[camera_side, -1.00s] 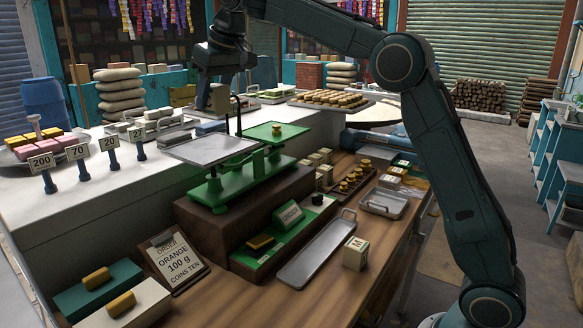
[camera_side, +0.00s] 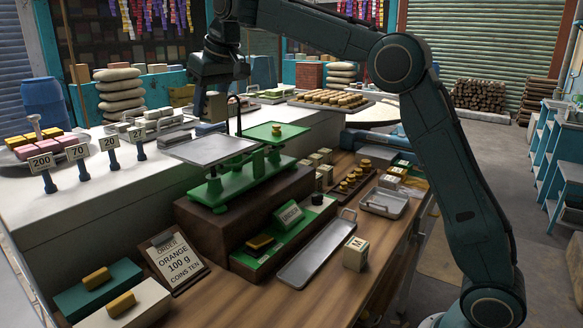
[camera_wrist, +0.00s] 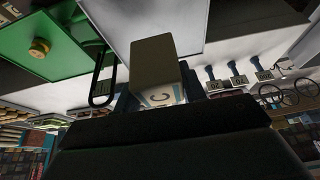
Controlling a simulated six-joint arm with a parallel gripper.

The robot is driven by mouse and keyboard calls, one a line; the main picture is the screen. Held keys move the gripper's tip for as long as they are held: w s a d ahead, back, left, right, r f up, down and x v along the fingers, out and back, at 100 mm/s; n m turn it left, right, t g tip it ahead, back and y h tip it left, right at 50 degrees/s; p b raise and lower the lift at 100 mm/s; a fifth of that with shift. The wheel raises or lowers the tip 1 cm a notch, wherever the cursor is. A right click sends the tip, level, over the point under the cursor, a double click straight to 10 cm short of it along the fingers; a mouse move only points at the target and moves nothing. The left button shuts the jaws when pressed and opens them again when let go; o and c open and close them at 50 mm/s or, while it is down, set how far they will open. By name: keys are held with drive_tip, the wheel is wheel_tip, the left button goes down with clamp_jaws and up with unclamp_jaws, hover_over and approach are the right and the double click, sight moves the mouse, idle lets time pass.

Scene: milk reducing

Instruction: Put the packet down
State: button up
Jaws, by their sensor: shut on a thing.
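My gripper (camera_side: 215,92) is shut on the packet, a grey-olive block (camera_side: 216,106) just behind and above the silver pan (camera_side: 205,152) in the side view. In the wrist view the packet (camera_wrist: 155,60) stands out from the dark jaws (camera_wrist: 158,108), and its near pale face carries a dark letter. The silver pan (camera_wrist: 190,25) lies beyond the packet there. I cannot tell whether the packet touches anything beneath it. The green scale (camera_side: 215,190) also bears a green pan (camera_side: 290,132) with a brass weight (camera_side: 276,130) on it.
A dark upright hook (camera_side: 239,115) stands close by the packet, between the pans. Price signs (camera_side: 110,145) stand on the white counter at left. Grey packets (camera_side: 150,128) lie behind the scale. An order board (camera_side: 175,262) and long tray (camera_side: 310,258) are in front.

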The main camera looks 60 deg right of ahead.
sight(219, 100)
drive_tip(key=shift+f, duration=1)
drive_tip(key=shift+f, duration=0.15)
drive_tip(key=shift+f, duration=1.85)
drive_tip(key=shift+f, duration=0.1)
drive_tip(key=o, duration=1)
drive_tip(key=v, duration=1.2)
